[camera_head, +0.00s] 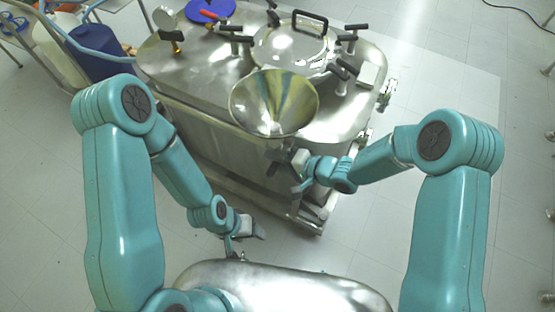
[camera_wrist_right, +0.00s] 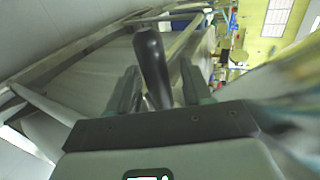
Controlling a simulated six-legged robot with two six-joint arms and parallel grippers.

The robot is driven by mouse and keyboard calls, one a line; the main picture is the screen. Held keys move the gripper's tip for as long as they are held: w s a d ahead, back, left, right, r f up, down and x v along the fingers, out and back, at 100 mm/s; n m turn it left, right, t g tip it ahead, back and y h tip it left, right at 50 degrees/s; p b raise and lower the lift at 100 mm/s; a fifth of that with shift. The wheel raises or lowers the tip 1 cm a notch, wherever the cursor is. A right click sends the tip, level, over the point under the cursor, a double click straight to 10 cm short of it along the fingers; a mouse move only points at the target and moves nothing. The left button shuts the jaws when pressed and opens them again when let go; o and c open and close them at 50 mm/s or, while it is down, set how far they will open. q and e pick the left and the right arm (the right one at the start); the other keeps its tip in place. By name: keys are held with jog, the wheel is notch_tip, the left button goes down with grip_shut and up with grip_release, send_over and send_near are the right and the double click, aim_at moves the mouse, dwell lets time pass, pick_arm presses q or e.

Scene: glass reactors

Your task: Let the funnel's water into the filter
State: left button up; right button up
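The steel funnel (camera_head: 275,100) stands upright at the front edge of the metal filter vessel (camera_head: 195,80), its wide mouth facing up. I cannot make out water in it. My right gripper (camera_head: 298,165) is just below and to the right of the funnel. In the right wrist view a black valve handle (camera_wrist_right: 151,65) stands between the two fingers of the right gripper (camera_wrist_right: 157,88), with a gap visible at the right finger. The valve body is mostly hidden in the head view. My left gripper (camera_head: 247,236) hangs low in front of the vessel, away from it; its opening is unclear.
The vessel's top carries a round lid (camera_head: 292,45) and several black-handled clamps. A blue disc (camera_head: 210,10) lies at its back. A blue container (camera_head: 98,52) stands at the left. The floor at the right is clear.

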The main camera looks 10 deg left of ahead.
jog(key=v, duration=1.6)
jog(key=shift+d+r, duration=0.1)
jog(key=shift+d, duration=0.05)
